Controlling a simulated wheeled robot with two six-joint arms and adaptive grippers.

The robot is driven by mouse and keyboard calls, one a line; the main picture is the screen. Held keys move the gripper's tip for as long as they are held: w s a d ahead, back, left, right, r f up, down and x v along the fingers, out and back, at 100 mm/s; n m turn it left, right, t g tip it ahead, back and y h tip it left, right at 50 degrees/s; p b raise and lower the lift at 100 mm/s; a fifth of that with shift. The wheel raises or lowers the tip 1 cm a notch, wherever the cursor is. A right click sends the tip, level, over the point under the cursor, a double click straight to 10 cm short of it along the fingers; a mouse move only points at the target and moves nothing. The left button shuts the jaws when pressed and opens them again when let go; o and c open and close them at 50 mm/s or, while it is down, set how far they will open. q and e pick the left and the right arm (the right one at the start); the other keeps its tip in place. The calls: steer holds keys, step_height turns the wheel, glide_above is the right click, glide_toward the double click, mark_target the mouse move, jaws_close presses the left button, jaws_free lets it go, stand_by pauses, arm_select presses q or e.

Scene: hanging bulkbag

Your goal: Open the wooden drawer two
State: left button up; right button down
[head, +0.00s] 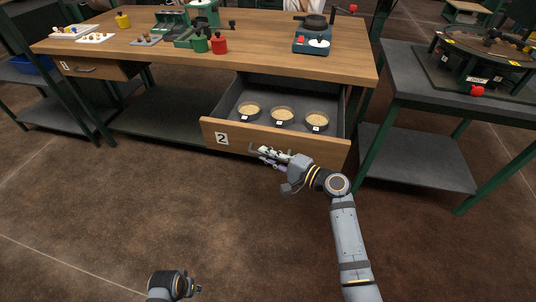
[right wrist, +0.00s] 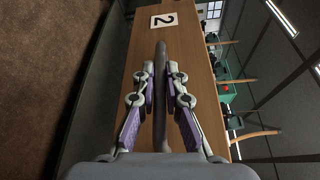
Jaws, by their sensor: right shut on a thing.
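The wooden drawer two (head: 235,135) stands pulled out from under the workbench in the head view, with its "2" label on the front. Its front also shows in the right wrist view (right wrist: 188,45). Inside it are three round dishes of grain-like material (head: 283,115). My right gripper (head: 268,153) is at the drawer front, shut on the drawer's bar handle (right wrist: 161,90). In the right wrist view the bar runs between the two fingers (right wrist: 160,88). My left gripper (head: 190,288) is low at the bottom of the head view, away from the drawer; its fingers are too small to read.
The wooden workbench (head: 150,55) carries green devices, a red canister (head: 219,44) and a scale-like device (head: 312,40). Drawer one (head: 100,68) is at the left. A dark side table (head: 420,90) stands close on the right. The floor before the drawer is clear.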

steer(key=c, duration=1.4)
jaws_free()
steer(key=v, duration=1.2)
